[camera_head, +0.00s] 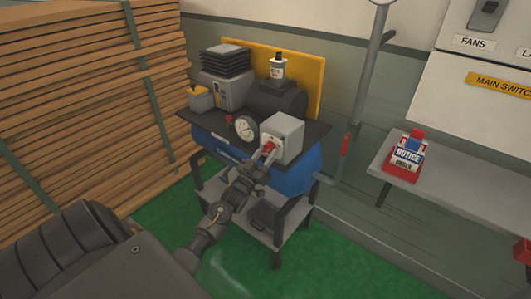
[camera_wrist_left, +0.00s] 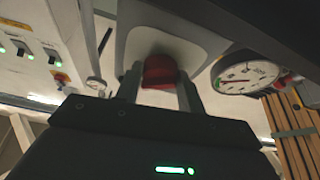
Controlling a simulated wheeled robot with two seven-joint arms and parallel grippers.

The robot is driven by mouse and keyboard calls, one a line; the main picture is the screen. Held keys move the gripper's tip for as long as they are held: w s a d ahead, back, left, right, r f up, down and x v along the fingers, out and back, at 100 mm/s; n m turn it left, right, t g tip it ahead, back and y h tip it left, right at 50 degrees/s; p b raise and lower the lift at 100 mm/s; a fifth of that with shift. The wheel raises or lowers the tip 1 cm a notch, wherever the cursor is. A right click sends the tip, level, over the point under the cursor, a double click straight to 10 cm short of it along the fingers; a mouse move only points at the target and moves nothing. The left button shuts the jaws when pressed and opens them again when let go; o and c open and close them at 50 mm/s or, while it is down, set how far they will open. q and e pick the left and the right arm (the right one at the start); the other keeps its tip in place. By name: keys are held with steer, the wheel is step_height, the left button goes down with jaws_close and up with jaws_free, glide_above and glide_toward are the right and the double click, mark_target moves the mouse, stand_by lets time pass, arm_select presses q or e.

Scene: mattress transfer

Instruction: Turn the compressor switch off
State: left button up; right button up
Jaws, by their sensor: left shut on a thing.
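The compressor (camera_head: 308,174) has a blue tank on a dark stand, with a light grey switch box (camera_head: 284,138) on its top right. A red switch knob (camera_head: 269,147) sits on the front face of the box. My left gripper (camera_head: 266,154) reaches the box from the front left. In the left wrist view, its two fingers stand on either side of the red knob (camera_wrist_left: 160,72) and are shut on it, with the grey box face behind. The knob's exact angle is hard to tell. My right gripper is not in view.
A round gauge (camera_head: 245,128) is just left of the box and also shows in the left wrist view (camera_wrist_left: 246,77). Stacked wooden boards (camera_head: 80,100) stand at left. A grey bench (camera_head: 450,185) at right holds a red notice holder (camera_head: 405,160). A red-handled pipe (camera_head: 345,145) is close by.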

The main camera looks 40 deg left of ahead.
arm_select(q)
steer(key=n+y+p, duration=0.1)
steer(key=n, duration=0.2)
steer(key=n+g+y+p, duration=0.1)
steer(key=n+p, duration=0.1)
steer(key=n, duration=0.1)
steer(key=n+y+p, duration=0.1)
steer(key=n+y, duration=0.1)
steer(key=n, duration=0.1)
steer(key=shift+d+r+g, duration=0.3)
steer(key=shift+g, duration=0.1)
steer(key=shift+d+n+g+y+p, duration=0.1)
steer(key=shift+n+g+y+p, duration=0.35)
steer(key=shift+n+p, duration=0.65)
steer(key=shift+n+g+y+p, duration=0.4)
steer(key=shift+n+p, duration=0.3)
steer(key=shift+n, duration=0.8)
steer(key=o, duration=1)
steer(key=shift+c, duration=0.2)
steer(key=shift+s+f, duration=0.1)
